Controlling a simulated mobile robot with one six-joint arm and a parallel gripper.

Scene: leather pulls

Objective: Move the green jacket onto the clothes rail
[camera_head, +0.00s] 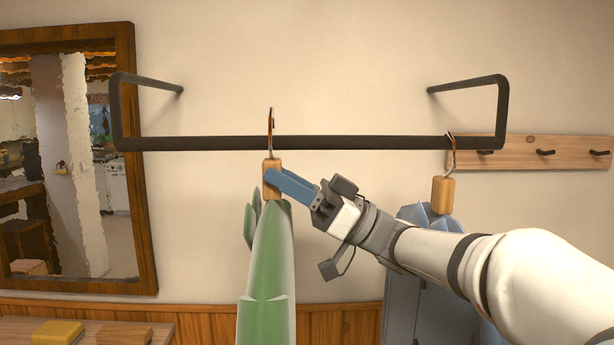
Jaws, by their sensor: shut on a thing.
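The green jacket (268,262) hangs upright below a wooden hanger block (271,163) with a thin metal hook (270,128) on top. My gripper (272,181) is shut on the wooden block, coming in from the right. The clothes rail (340,143) is a dark bar held out from the wall by two bent arms. The jacket's hook crosses in front of the rail in this view, its top above the bar, left of the rail's middle. I cannot tell whether the hook touches the rail.
A blue garment (402,300) hangs by its own hanger (443,193) near the rail's right end, partly behind my arm. A peg board (540,152) is on the wall at right, a framed mirror (145,200) at left. A yellow block (58,333) lies on a surface at lower left.

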